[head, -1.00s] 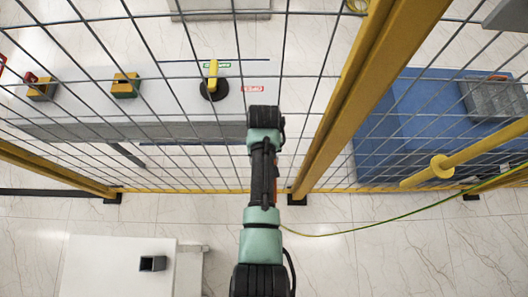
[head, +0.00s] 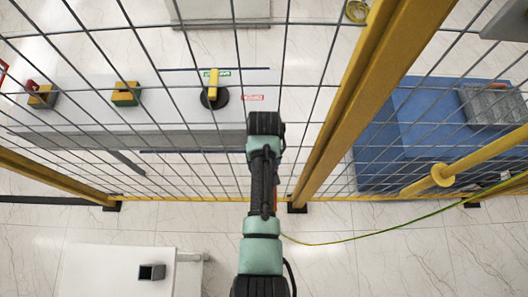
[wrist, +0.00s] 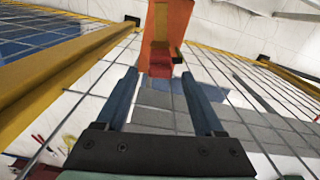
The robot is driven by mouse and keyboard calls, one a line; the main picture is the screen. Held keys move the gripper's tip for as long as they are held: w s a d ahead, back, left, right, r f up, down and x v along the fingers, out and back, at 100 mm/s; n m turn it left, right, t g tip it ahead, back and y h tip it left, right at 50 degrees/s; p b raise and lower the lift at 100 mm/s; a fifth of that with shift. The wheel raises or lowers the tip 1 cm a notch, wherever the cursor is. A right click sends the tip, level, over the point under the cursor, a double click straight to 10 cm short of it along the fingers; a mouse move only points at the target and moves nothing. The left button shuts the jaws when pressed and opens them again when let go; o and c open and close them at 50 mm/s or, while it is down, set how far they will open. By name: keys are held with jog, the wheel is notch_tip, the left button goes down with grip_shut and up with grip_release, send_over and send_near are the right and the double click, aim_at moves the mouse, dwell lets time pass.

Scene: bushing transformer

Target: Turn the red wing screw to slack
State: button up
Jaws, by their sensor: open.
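I cannot pick out the red wing screw for sure. A small red part (head: 31,86) sits on a yellow block at the far left of the grey bench, in the head view. In the wrist view, an orange-red upright piece (wrist: 166,35) with a small brownish knob stands beyond the fingertips; whether it belongs to the screw, I cannot tell. My gripper (wrist: 160,74) is open, with its two blue-grey fingers apart and nothing visibly held. The orange piece lines up with the gap between them. In the head view my arm hides the gripper.
A wire mesh fence with yellow posts (head: 375,90) stands between my base side and the grey bench (head: 175,95). A black dial with a yellow handle (head: 213,84) is on the bench. A blue unit (head: 420,120) is at right, a white table (head: 105,275) at lower left.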

notch_tip(320, 180, up, 12)
jog(key=b, duration=0.1)
jog(key=shift+a, duration=0.1)
dwell(0.4)
